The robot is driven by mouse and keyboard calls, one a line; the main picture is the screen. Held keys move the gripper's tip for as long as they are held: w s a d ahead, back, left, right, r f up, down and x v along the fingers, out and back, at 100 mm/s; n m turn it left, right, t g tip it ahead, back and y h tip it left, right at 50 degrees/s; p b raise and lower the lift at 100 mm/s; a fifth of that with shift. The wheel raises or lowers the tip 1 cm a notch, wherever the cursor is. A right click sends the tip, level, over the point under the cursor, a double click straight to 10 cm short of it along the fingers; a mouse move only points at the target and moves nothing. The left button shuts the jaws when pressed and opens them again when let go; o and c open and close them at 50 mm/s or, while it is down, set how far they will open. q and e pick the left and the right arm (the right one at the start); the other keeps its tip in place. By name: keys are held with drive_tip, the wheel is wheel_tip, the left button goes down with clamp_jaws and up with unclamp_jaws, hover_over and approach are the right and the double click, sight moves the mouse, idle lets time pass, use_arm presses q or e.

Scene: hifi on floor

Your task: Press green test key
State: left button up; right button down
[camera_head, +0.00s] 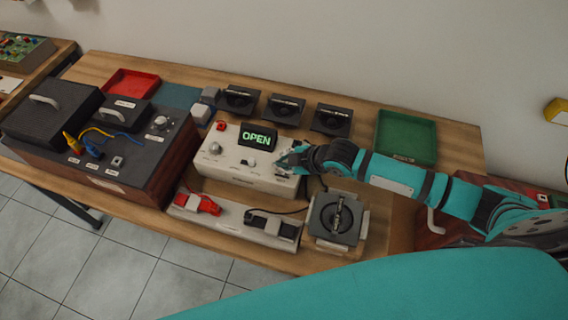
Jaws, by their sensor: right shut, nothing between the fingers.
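A cream test box (236,172) stands mid-table. Its small dark display (258,138) reads OPEN in green letters. The box top carries a grey knob (215,148) at the left and a small light button (251,162) below the display. I cannot make out a green key; the right end of the box top is hidden by my gripper. My right gripper (284,160) is shut and empty, its tips over or on the right end of the box top; I cannot tell if they touch. My left gripper is out of view.
A dark-topped wooden unit (125,180) with wires stands left. Black blocks (285,108) line the back, with a red tray (131,84) and a green tray (405,138). A white strip (232,219) and a dark clamp-like device (338,217) sit in front.

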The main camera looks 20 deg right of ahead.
drive_tip(key=shift+r, duration=0.45)
drive_tip(key=shift+r+p, duration=0.1)
drive_tip(key=shift+p, duration=0.2)
wheel_tip(320, 180, up, 5)
drive_tip(key=p, duration=0.4)
drive_tip(key=shift+p, duration=0.4)
